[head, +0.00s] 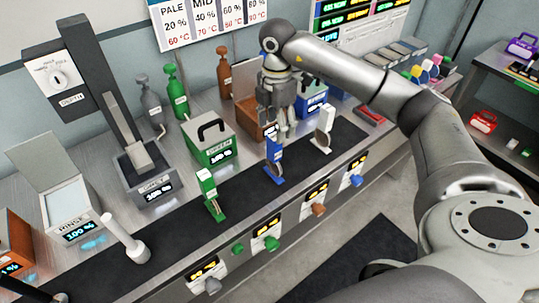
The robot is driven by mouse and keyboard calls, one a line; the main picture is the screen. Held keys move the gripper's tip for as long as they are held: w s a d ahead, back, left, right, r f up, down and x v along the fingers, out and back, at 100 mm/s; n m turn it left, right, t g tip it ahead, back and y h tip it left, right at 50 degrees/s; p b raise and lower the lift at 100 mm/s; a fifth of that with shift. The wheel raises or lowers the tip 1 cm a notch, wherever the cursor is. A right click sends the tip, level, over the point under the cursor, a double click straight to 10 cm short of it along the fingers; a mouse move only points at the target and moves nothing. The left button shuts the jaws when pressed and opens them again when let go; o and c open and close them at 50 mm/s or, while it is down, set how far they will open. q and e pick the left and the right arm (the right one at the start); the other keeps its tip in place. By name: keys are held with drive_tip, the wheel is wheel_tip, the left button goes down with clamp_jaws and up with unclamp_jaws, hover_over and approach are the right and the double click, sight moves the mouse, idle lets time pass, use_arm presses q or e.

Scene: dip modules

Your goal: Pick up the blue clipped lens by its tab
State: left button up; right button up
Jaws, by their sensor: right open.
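The blue clipped lens (273,149) stands upright on the dark mat (245,184) in the middle of the head view. Its blue tab points up and its round lens is low at the base. My right gripper (281,126) hangs pointing down just above and behind the tab in the picture. Its fingers are open, with nothing visible between them. I cannot tell how far the fingertips are from the tab.
A green clipped piece (209,191) and a white one (323,126) stand on either side along the mat. A green box (208,143) and a blue box (312,105) stand behind. A white-handled piece (125,238) is at lower left.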

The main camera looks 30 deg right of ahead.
sight(274, 148)
drive_tip(key=f, duration=0.3)
drive_tip(key=shift+s+p, duration=0.3)
drive_tip(key=shift+s, duration=0.05)
drive_tip(key=shift+w+a+f, duration=0.1)
drive_tip(key=shift+w+f, duration=0.05)
drive_tip(key=shift+f, duration=0.2)
drive_tip(key=f+p, duration=0.2)
drive_tip(key=f, duration=0.2)
drive_tip(key=shift+a+f+p, duration=0.15)
drive_tip(key=shift+a+p, duration=0.05)
drive_tip(key=shift+p, duration=0.1)
drive_tip(key=shift+w+f, duration=0.1)
drive_tip(key=shift+f, duration=0.25)
drive_tip(key=c, duration=1.1)
clamp_jaws()
use_arm(q)
drive_tip(key=s+r, duration=0.3)
drive_tip(key=shift+s+r, duration=0.1)
